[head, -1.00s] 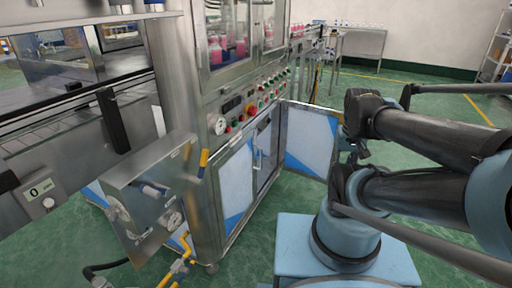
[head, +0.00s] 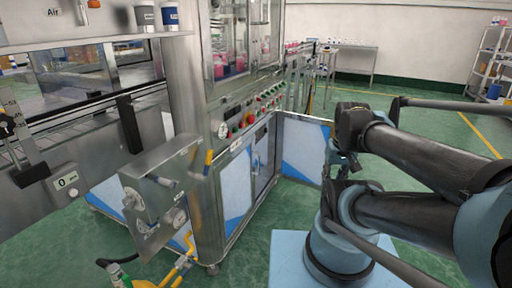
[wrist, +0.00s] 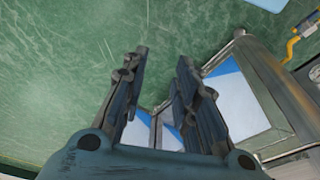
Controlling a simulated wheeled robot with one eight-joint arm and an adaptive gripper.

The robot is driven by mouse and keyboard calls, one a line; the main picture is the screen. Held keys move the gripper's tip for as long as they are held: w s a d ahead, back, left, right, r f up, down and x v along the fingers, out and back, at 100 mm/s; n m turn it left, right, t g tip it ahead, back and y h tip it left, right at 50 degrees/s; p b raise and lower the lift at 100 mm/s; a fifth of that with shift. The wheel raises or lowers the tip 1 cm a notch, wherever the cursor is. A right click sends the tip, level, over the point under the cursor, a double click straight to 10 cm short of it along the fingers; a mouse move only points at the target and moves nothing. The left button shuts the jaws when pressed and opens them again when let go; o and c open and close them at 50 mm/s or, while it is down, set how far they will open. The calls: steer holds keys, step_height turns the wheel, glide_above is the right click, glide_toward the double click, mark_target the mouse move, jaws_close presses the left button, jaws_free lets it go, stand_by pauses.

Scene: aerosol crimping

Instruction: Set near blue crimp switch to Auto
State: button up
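The steel machine's sloping control panel (head: 245,125) is left of centre in the head view, with a round gauge and rows of small red, green and dark controls. I cannot make out a blue crimp switch or its setting at this size. My gripper (wrist: 163,57) shows open and empty in the wrist view, its two dark fingers apart over the green floor. In the head view my gripper is small and partly hidden by my arm, to the right of the panel and clear of it.
An open cabinet door (head: 304,150) sticks out below the panel towards my arm. A steel box with knobs (head: 160,185) and yellow pipe fittings (head: 182,265) stand at the front left.

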steer(key=w+a+r+n+y, duration=0.1)
steer(key=w+a+r+y, duration=0.2)
steer(key=w, duration=0.7)
steer(key=w+a+r+y, duration=0.15)
steer(key=w+a, duration=0.35)
steer(key=w, duration=0.6)
steer(key=w+a+r+n+y, duration=0.1)
steer(key=w+a+r+y, duration=0.2)
steer(key=w, duration=0.7)
steer(key=w+a+f+n+t+y, duration=0.1)
steer(key=w+a+f+y, duration=0.15)
steer(key=w, duration=0.65)
steer(key=w+a+f+t+y, duration=0.15)
steer(key=w+f, duration=0.25)
steer(key=w, duration=0.5)
steer(key=w+f+n+t+y, duration=0.15)
steer(key=w+f, duration=0.25)
steer(key=f, duration=0.4)
steer(key=w+f+g+y, duration=0.1)
steer(key=w+f+y, duration=0.1)
steer(key=w+f, duration=0.45)
steer(key=w+f+t+y, duration=0.1)
steer(key=w+f+y, duration=0.1)
steer(key=f, duration=0.8)
steer(key=x, duration=1.7)
steer(key=shift+w+a+f, duration=0.2)
steer(key=shift+a, duration=0.05)
